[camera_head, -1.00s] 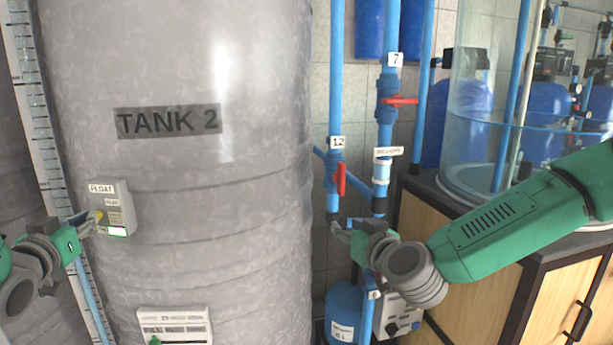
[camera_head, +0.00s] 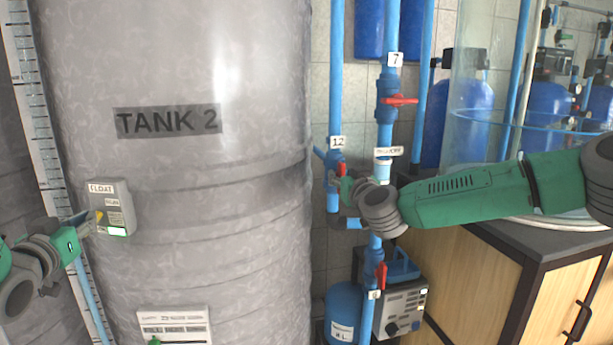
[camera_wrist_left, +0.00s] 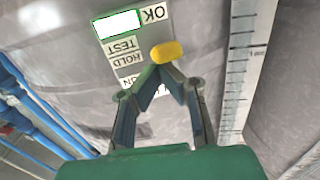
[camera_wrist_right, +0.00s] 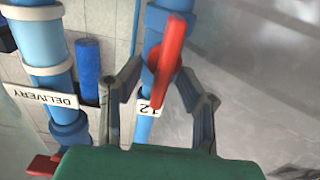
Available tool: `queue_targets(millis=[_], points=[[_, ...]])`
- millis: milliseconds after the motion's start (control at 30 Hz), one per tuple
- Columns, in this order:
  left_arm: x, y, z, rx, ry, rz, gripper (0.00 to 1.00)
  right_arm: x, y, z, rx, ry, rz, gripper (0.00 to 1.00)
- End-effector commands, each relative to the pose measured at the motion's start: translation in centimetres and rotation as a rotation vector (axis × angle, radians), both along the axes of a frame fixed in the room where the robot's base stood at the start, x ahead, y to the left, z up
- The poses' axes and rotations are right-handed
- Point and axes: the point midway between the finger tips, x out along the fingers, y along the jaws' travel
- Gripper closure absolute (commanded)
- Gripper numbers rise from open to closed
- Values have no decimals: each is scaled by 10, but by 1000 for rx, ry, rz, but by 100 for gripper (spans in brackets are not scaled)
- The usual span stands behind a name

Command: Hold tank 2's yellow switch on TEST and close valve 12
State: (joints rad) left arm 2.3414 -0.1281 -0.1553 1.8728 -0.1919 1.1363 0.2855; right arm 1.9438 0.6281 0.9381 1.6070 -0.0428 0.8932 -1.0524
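The yellow switch (camera_head: 99,217) is on the FLOAT box (camera_head: 118,193) on tank 2 (camera_head: 240,90). In the left wrist view the yellow switch (camera_wrist_left: 167,51) lies just beyond my left gripper (camera_wrist_left: 166,67), beside the HOLD and TEST labels. Its fingertips are together at the switch's edge; I cannot tell whether they touch it. Valve 12's red handle (camera_head: 341,169) is upright, in line with its blue pipe, and partly hidden by my right gripper (camera_head: 342,183). In the right wrist view the red handle (camera_wrist_right: 170,52) stands between the spread fingertips of the right gripper (camera_wrist_right: 160,68), nearer one finger.
Valve 7's red handle (camera_head: 401,100) is on the neighbouring pipe, above the right gripper. Another red valve handle (camera_head: 381,276) is below it. A wooden cabinet (camera_head: 500,270) stands under the right arm. A panel (camera_head: 174,326) sits low on tank 2.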

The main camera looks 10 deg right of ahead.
Motion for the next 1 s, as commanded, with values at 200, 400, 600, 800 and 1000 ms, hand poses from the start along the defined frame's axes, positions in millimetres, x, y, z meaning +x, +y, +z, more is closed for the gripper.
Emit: queue_targets(millis=[200, 400, 600, 800, 1000], points=[[0, 0, 0, 0, 0, 1, 100, 7, 0, -1, 0, 1, 1, 68], [0, 0, 1, 1, -1, 1, 100, 6, 0, -1, 0, 1, 1, 75], [0, 0, 0, 0, 0, 1, 100, 6, 0, 0, 0, 1, 0, 100], [0, 0, 0, 1, 0, 2, 100, 6, -1, 0, 11, 0, -1, 100], [0, 0, 0, 1, 0, 2, 100, 6, -2, 1, 76, -1, -1, 100]])
